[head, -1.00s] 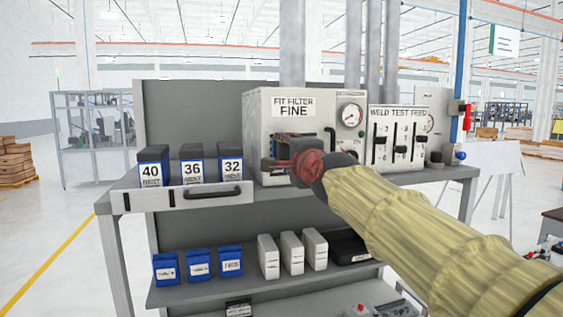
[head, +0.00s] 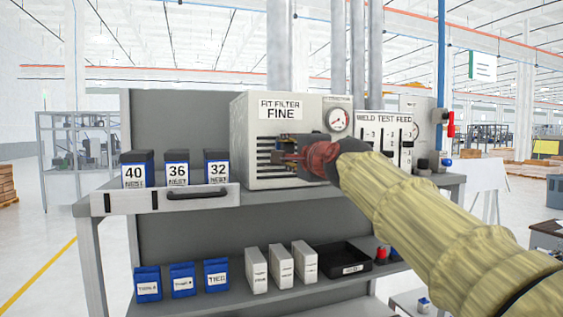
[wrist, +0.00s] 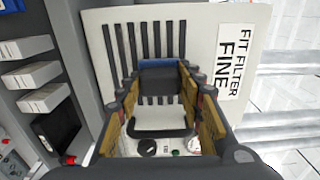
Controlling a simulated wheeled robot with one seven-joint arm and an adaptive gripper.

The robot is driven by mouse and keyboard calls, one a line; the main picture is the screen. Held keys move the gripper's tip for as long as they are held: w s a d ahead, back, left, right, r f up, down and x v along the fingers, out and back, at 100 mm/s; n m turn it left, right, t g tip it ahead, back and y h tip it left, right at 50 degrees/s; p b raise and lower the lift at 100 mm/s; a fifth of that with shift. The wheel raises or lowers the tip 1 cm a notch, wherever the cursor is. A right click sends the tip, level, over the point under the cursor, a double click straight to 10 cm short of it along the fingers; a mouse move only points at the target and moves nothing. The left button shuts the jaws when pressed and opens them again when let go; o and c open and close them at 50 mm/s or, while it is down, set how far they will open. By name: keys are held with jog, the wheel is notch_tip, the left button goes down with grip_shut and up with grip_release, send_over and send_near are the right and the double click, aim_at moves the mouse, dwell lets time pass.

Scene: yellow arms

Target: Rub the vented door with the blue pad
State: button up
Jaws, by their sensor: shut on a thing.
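The vented door (head: 262,127) is the pale front of the box labelled FIT FILTER FINE, with dark horizontal slots. In the wrist view the vented door (wrist: 100,28) fills the middle, its slots running up the picture. My gripper (head: 284,157) is in front of the slots in the head view. In the wrist view my gripper (wrist: 158,80) is shut on the blue pad (wrist: 158,76), which lies across the slots between the fingers. Whether the pad touches the door is hard to tell. In the head view the fingers mostly hide the pad.
A black handle (wrist: 160,133) shows beyond the fingers in the wrist view. Boxes marked 40, 36 and 32 (head: 178,170) stand left of the filter box. The weld test panel (head: 385,132) is to the right. Blue and white boxes and a black tray (head: 345,257) are on the shelf below.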

jog(key=shift+w+d, duration=0.1)
jog(key=shift+d, duration=0.2)
jog(key=b+v, duration=0.2)
jog(key=v, duration=0.4)
dwell(0.4)
jog(key=shift+r, duration=0.1)
jog(key=b+v, duration=0.1)
jog(key=v, duration=0.2)
dwell(0.5)
dwell(0.4)
